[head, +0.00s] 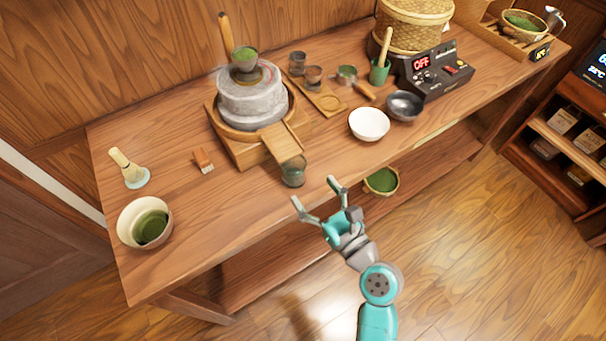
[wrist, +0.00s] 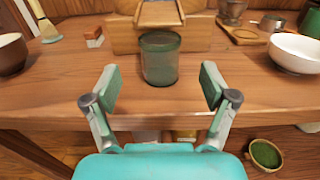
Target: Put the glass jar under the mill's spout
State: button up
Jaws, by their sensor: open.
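The glass jar (head: 293,172) stands upright on the table at the end of the mill's wooden spout (head: 281,142). In the wrist view the jar (wrist: 160,60) stands directly below the spout's end (wrist: 159,14), near the table's front. The stone mill (head: 253,97) sits on a wooden base behind it, with green leaf in its top hopper. My gripper (head: 316,192) is open and empty, just off the table's front edge. In the wrist view its fingers (wrist: 160,88) are spread in front of the jar and apart from it.
A white bowl (head: 369,125) and a dark bowl (head: 405,106) stand right of the jar. The table's front between these is clear.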

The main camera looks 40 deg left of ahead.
jog(key=shift+v, duration=1.65)
jog(key=s+d+f+n+t+h, duration=0.2)
jog(key=s+d+f+h, duration=0.15)
jog(key=d, duration=0.35)
jog(key=s+d+f+n+t+h, duration=0.2)
jog(key=d+f+n+h, duration=0.15)
jog(key=d, duration=0.45)
jog(key=s+d+f+n+t+h, duration=0.2)
jog(key=s+d+f+h, duration=0.15)
jog(key=d, duration=0.35)
jog(key=s+d+r+n+t+h, duration=0.1)
jog(key=s+d+r+n+h, duration=0.2)
jog(key=s+d+n, duration=0.2)
jog(key=s+d+r+n+t+h, duration=0.1)
jog(key=s+d+r+n+h, duration=0.2)
jog(key=s+d+n, duration=0.3)
jog(key=s+r+n, duration=0.1)
jog(key=s+n, duration=0.3)
jog(key=s, duration=0.2)
jog(key=shift+d+r, duration=0.3)
jog(key=shift+r, duration=0.05)
